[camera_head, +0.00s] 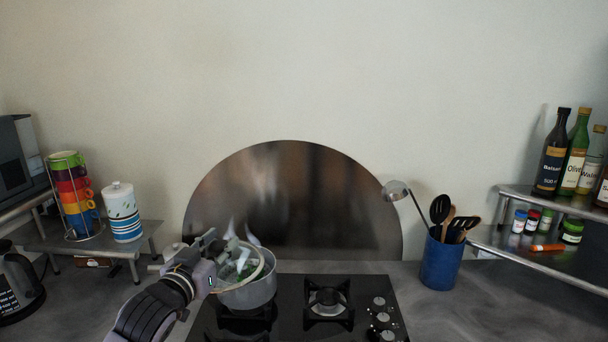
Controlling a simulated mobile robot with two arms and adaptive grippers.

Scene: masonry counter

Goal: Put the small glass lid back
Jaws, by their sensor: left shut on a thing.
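A small grey pot (258,296) stands on the left side of the black gas hob (290,322). White steam rises from it and something green shows inside. The small glass lid (261,268), clear with a pale rim, is tilted over the pot's opening. I cannot tell whether its rim touches the pot. My left gripper (212,247) is shut on the glass lid at the pot's upper left. The gripper hides the lid's left part and the grip point. My right gripper is not in view.
A cup rack (76,200) and a white canister (122,212) stand on a left shelf. A blue utensil holder (441,262) is right of the hob. Bottles (553,152) and small jars stand on the right shelves. A rounded metal splashback (320,200) rises behind the hob.

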